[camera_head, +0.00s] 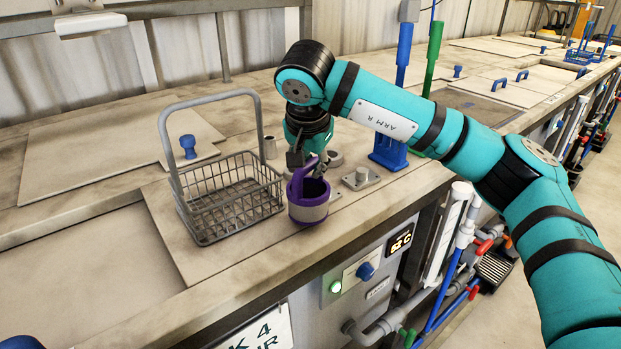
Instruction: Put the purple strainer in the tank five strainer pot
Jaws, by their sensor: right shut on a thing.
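The purple strainer (308,212) is a small round cup with a purple rim and base and a paler grey band. It is near the front of the worktop, just right of the wire basket. My right gripper (309,172) reaches down from above and is shut on the strainer's upright purple handle. I cannot tell whether the strainer's base touches the worktop. A small grey metal cup (270,148) stands behind it, and a grey round fitting on a square plate (361,180) is to its right. I cannot tell which is tank five's strainer pot. My left gripper is not in view.
A wire basket (228,205) with a tall grey handle stands left of the strainer. Blue (390,150) and green (433,55) uprights rise at the right. A panel (365,272) and pipes line the front. Flat lids cover the left worktop.

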